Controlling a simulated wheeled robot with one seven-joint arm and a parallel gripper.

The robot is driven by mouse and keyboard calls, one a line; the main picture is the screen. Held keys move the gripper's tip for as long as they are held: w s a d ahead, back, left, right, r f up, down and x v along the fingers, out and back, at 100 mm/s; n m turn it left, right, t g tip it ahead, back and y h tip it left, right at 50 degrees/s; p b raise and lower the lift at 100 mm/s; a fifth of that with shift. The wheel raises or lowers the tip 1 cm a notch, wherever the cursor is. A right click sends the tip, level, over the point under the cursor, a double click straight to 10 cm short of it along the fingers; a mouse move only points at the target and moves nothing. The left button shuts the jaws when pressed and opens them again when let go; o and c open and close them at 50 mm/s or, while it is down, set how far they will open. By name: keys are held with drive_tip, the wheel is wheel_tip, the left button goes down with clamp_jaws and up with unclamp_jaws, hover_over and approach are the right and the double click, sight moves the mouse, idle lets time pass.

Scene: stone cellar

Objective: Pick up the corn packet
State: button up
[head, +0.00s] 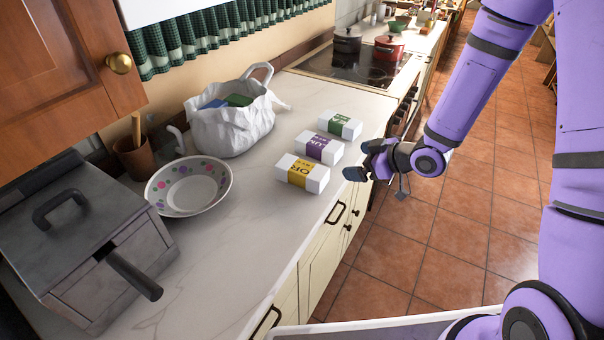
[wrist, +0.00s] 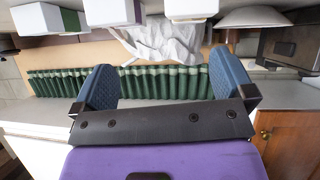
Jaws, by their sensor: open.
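The corn packet (head: 302,172) is a white box with a yellow band, partly lettered "OR", lying on the counter nearest the robot in a row of three. In the wrist view a packet with a yellow edge (wrist: 190,8), cut off at the top, looks like it. My gripper (head: 376,172) is at the counter's front edge, right of the packets and apart from them. In the wrist view its two blue fingers (wrist: 162,85) are spread with nothing between them.
A purple-banded packet (head: 316,147) and a green-banded packet (head: 341,125) lie behind the corn packet. A white bag (head: 231,129), a dotted bowl (head: 189,187) and a grey lidded box (head: 75,228) stand left. The stove (head: 357,69) is beyond. Counter around the packets is clear.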

sight(318, 173)
drive_tip(key=w+a+f+y, duration=0.1)
drive_tip(key=a+f, duration=0.1)
drive_tip(key=a, duration=0.1)
drive_tip(key=w+a+f, duration=0.1)
drive_tip(key=a+f, duration=0.1)
drive_tip(key=a, duration=0.2)
drive_tip(key=w+a+f+y, duration=0.1)
drive_tip(key=a+f, duration=0.2)
drive_tip(key=a, duration=0.1)
drive_tip(key=shift+w+y, duration=0.2)
drive_tip(key=shift+y, duration=0.1)
drive_tip(key=shift+c, duration=0.2)
drive_tip(key=shift+r, duration=0.1)
drive_tip(key=c, duration=1.2)
